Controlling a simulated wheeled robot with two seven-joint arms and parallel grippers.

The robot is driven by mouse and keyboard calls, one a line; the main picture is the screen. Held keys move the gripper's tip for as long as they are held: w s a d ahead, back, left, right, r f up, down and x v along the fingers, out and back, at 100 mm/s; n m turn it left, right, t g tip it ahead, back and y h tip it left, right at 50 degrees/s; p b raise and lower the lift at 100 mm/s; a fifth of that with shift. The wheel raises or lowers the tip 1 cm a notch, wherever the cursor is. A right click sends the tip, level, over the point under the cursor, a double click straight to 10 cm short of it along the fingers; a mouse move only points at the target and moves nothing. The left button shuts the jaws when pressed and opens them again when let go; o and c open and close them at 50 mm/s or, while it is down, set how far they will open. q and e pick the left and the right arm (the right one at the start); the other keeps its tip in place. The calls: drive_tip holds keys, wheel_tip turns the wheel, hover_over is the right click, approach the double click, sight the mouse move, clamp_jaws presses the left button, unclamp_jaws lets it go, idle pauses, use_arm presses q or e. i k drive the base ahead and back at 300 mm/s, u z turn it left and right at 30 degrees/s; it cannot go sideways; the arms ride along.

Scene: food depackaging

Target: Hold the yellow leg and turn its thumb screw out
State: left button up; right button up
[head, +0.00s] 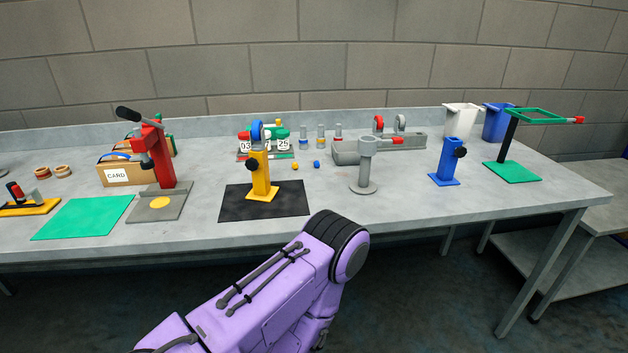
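The yellow leg (261,178) stands upright on its flat yellow foot on a black mat (232,205), left of the middle of the table. A small dark knob, which looks like its thumb screw (252,165), shows at the left side of the post. How far the screw is turned in cannot be told at this size. Neither of my grippers is in view. A purple arm link of mine rises at the bottom centre, in front of the table edge, and nothing is seen touching the leg.
A blue leg (445,165) with a black knob and a grey stand (366,165) are to the right. A red press (163,160) and a green mat (83,217) are to the left. Small yellow and blue pieces lie behind. The front table strip right of the black mat is clear.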

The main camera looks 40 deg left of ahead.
sight(253, 164)
drive_tip(key=z, duration=0.2)
drive_tip(key=i, duration=0.9)
drive_tip(key=u, duration=1.75)
